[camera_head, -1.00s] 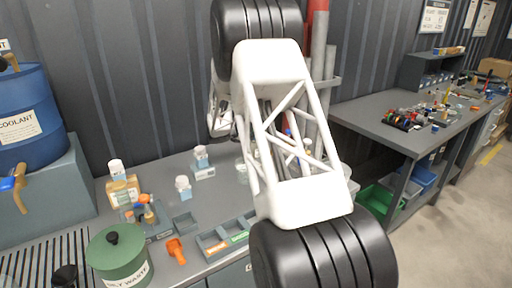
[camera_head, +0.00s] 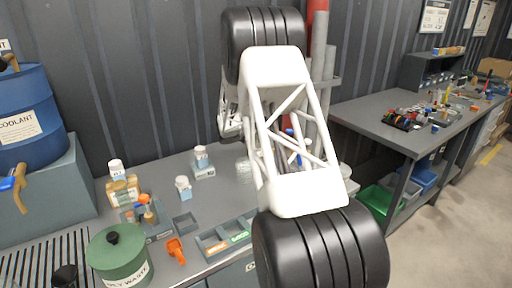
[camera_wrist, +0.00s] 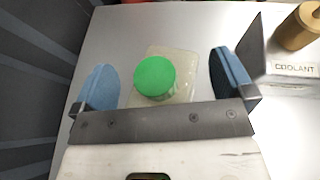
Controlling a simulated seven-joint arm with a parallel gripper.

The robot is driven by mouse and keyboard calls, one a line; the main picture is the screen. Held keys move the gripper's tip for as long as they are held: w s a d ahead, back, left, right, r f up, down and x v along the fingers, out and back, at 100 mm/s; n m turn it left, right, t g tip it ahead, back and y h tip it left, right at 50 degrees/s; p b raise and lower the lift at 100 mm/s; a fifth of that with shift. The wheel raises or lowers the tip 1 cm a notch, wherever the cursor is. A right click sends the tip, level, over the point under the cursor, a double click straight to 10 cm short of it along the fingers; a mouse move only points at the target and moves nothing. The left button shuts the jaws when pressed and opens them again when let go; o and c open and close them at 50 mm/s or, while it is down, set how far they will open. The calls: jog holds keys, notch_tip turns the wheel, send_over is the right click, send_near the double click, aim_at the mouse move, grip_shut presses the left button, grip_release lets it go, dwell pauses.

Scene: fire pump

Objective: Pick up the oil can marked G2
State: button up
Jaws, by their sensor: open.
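In the wrist view a pale, see-through container (camera_wrist: 184,82) with a round green cap (camera_wrist: 155,77) stands on the grey bench. No G2 mark can be read on it, so I cannot tell whether it is the G2 oil can. My gripper (camera_wrist: 165,84) is open, with one blue finger to the left of the container and one to the right. Gaps show on both sides, and nothing is held. In the head view my arm hides the gripper and this container.
In the head view, small white-capped containers (camera_head: 183,188) (camera_head: 201,160), a green waste can (camera_head: 118,257), an orange object (camera_head: 176,250) and dark trays (camera_head: 185,222) stand on the bench.

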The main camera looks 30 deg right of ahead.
dwell(0.5)
jog(key=c, duration=1.2)
